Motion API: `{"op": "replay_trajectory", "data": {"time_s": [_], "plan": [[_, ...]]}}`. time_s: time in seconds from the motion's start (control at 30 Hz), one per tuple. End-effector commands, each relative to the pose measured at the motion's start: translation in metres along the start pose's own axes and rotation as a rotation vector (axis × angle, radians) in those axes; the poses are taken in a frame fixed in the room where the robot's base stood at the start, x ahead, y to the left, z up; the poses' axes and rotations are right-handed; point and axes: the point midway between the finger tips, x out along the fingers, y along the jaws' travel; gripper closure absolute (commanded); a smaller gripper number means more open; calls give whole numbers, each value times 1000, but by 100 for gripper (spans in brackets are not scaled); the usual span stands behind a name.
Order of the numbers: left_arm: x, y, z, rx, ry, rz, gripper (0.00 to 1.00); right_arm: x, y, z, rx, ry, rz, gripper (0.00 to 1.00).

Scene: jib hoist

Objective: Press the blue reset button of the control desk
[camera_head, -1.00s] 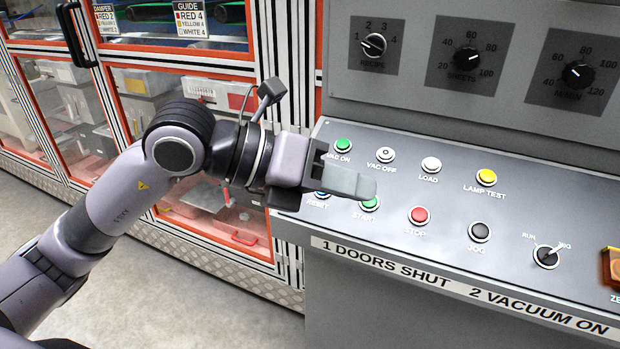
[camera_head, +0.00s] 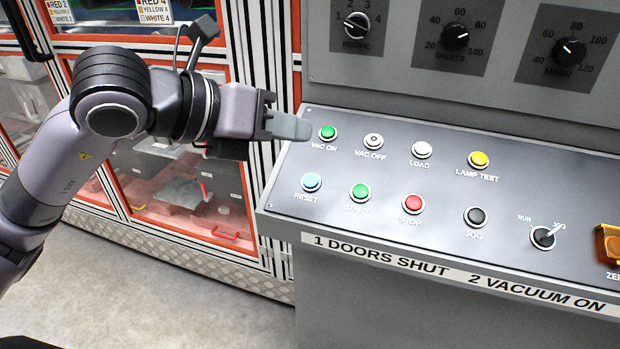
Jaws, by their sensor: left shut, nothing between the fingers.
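The blue reset button (camera_head: 311,182) is at the left end of the lower row on the sloped grey control desk (camera_head: 400,240). It is in full view, with the label RESET below it. My left gripper (camera_head: 290,126) is shut and empty. In the picture its fingertips show above and slightly left of the blue button, near the green VAC ON button (camera_head: 328,132), and they do not cover the blue one. The gap between the fingertips and the panel is hard to judge. My right gripper is not in view.
Green START (camera_head: 360,192), red STOP (camera_head: 412,204) and black JOG (camera_head: 475,216) buttons sit right of the blue one. White VAC OFF and LOAD and yellow LAMP TEST (camera_head: 478,159) are above. A glazed machine guard (camera_head: 190,190) stands left of the desk.

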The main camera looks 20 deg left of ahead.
Motion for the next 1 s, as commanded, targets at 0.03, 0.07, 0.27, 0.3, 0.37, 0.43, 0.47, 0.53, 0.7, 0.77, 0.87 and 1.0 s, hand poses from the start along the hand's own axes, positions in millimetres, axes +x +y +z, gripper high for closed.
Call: {"op": "replay_trajectory", "data": {"time_s": [0.03, 0.07, 0.27, 0.3, 0.37, 0.43, 0.47, 0.53, 0.7, 0.77, 0.87, 1.0], "plan": [[3, 2, -4, -1, 1, 0, 100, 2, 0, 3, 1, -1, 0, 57], [5, 4, -5, -1, 1, 0, 100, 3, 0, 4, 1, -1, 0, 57], [24, 18, -21, -3, 4, -1, 100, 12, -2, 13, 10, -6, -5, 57], [29, 20, -24, -2, 3, -1, 100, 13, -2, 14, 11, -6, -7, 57], [35, 25, -28, -2, 3, 0, 100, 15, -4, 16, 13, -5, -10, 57], [41, 30, -32, -3, 2, -1, 100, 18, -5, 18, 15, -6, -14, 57], [44, 32, -34, -2, 2, -1, 100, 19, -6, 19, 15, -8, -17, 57], [50, 36, -39, -1, 1, -2, 100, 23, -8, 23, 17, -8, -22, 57], [58, 42, -44, -1, 1, -1, 100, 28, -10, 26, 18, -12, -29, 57], [59, 43, -44, -1, 1, -1, 100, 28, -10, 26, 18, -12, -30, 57], [60, 43, -44, -1, 1, -1, 100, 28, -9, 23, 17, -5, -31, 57], [60, 43, -44, -1, 1, -1, 100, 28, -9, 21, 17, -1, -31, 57]]}}
